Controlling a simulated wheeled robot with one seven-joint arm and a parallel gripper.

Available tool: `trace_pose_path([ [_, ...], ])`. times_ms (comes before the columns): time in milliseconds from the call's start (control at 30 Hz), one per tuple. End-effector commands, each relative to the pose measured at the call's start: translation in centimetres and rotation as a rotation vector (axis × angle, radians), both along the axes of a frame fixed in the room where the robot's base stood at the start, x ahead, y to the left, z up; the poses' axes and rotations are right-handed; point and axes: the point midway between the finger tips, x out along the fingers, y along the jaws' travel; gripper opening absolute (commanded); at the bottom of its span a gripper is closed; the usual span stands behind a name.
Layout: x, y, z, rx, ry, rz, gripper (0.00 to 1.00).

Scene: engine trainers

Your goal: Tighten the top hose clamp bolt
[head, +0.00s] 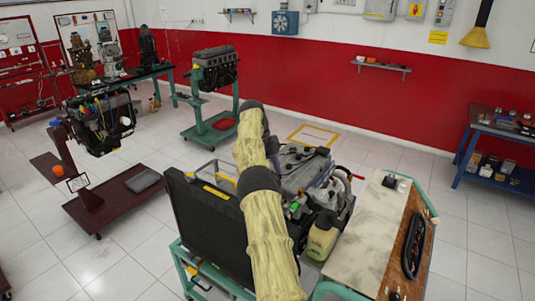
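The engine trainer (302,170) stands in the middle of the head view, with a black radiator panel (208,225) at its near left side. My arm, in a pale yellow sleeve with dark joints, rises from the bottom edge and bends over between the panel and the engine. Its far end goes down behind its own links, so my gripper is hidden. The top hose clamp and its bolt cannot be made out; my arm covers part of the area between radiator panel and engine. No tool can be seen.
A yellowish fluid tank (322,236) sits at the engine's near right corner. A bench (362,238) with a dark looped belt (413,245) stands close on the right. Other engine stands (208,130) are at the back left.

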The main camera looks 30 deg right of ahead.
Motion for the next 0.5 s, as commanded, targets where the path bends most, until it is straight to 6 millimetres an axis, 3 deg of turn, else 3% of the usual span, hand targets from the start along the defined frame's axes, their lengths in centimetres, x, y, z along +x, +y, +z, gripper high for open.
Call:
trace_pose_path([
  [100, 0.4, 0.1, 1.6, 0.0, -0.001, 0.0, 0.39],
  [500, 1.2, 0.5, 3.9, 0.001, -0.001, 0.001, 0.39],
])
